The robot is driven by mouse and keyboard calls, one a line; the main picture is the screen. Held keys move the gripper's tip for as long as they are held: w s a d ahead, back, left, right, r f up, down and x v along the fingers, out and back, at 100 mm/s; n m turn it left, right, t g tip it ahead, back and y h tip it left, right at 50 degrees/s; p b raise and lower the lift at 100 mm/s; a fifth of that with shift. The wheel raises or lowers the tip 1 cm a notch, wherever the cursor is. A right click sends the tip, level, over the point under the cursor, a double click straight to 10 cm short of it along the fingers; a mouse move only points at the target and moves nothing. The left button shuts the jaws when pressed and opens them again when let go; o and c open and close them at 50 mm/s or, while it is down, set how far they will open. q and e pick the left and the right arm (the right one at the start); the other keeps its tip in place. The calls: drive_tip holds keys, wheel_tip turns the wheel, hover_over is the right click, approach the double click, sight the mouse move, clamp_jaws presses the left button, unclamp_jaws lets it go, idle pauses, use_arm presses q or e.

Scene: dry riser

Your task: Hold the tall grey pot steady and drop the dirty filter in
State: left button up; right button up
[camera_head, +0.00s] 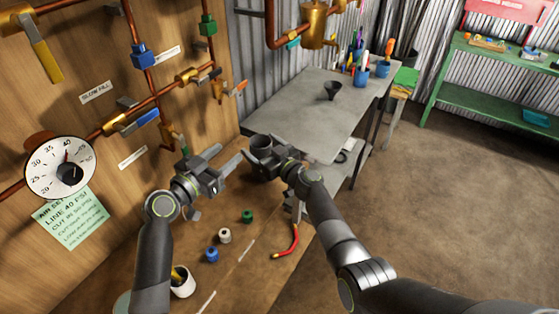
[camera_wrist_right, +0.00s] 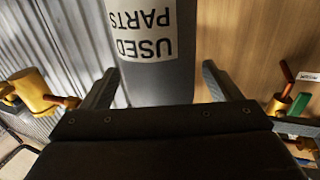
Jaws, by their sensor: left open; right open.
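The tall grey pot (camera_head: 261,142) stands at the corner between the wooden bench and the grey table, its open rim facing up. In the right wrist view the pot (camera_wrist_right: 150,80) bears a white "USED PARTS" label and lies between the spread fingers. My right gripper (camera_head: 254,155) is open around the pot, with a gap showing beside it; its fingers are partly hidden in the head view. My left gripper (camera_head: 229,158) is open and apparently empty, left of the pot. I cannot pick out the dirty filter for certain.
A white cap (camera_head: 225,235), a green cap (camera_head: 247,216) and a blue cap (camera_head: 211,254) stand on the wooden bench. Red-handled pliers (camera_head: 288,244) lie near its edge. Copper pipes (camera_head: 143,70) run along the panel at left. A dark funnel (camera_head: 332,91) stands on the grey table.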

drive_tip(key=v, duration=1.1)
